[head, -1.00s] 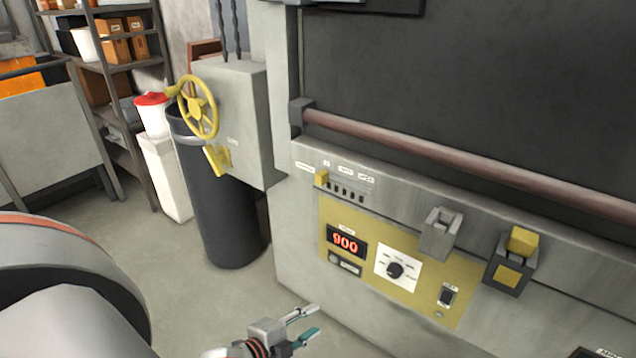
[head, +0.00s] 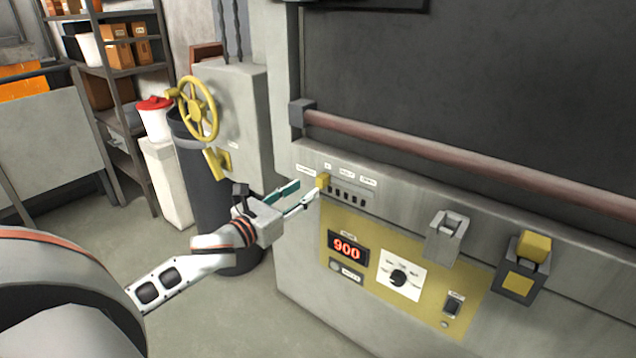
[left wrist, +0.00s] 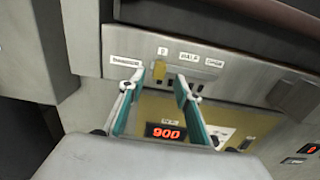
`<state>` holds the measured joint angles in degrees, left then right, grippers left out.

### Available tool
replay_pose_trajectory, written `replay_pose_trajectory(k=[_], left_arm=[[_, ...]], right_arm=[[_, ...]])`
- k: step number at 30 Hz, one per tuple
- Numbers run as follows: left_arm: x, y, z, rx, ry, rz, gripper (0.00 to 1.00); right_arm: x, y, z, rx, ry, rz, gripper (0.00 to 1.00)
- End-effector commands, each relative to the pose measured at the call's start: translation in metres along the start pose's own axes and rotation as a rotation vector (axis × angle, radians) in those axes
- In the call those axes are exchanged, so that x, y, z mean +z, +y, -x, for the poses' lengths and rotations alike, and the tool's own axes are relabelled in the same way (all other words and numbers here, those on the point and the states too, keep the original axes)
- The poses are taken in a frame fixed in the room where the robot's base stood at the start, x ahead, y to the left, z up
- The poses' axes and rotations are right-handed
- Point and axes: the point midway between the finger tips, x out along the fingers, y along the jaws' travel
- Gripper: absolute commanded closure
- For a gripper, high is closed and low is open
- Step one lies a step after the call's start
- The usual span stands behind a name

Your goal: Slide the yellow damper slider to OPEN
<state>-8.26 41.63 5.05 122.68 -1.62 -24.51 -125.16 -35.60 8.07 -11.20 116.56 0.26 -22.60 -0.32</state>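The yellow damper slider (head: 323,181) sits at the left end of its slotted track on the furnace front, and it also shows in the left wrist view (left wrist: 159,69) under the leftmost position mark. The label strip (head: 345,174) runs above the track, with the OPEN label (left wrist: 214,63) at its right end. My left gripper (head: 306,192) is open, with its fingertips just left of the slider in the head view. In the left wrist view the fingers (left wrist: 160,80) stand apart with the slider between and beyond their tips. I cannot tell whether they touch it. My right gripper is not in view.
A panel with a red 900 display (head: 347,248) and a knob (head: 398,278) lies below the track. A grey bracket (head: 446,238) and a yellow switch (head: 533,246) stick out to the right. A brown bar (head: 450,157) runs above. A yellow handwheel (head: 198,108) is at left.

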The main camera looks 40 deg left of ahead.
Motion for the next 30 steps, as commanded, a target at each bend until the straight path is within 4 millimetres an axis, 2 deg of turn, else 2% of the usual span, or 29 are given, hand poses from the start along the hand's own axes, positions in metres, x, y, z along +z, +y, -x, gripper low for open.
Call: replay_pose_trajectory(k=[9, 15, 28, 29, 30], left_arm=[[0.0, 0.0, -0.042, 0.0, 0.0, 0.005, 0.67], [-0.001, -0.001, -0.06, 0.0, 0.001, 0.005, 0.67], [-0.001, -0.001, -0.067, -0.001, 0.002, 0.004, 0.67], [-0.001, -0.001, -0.067, -0.001, 0.002, 0.004, 0.72], [-0.001, -0.001, -0.067, -0.001, 0.002, 0.004, 0.82]], right_arm=[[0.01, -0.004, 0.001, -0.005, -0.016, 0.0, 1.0], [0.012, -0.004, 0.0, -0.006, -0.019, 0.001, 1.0], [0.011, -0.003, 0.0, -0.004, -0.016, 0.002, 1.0], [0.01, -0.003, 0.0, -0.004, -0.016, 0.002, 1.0], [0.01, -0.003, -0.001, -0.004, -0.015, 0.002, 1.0]])
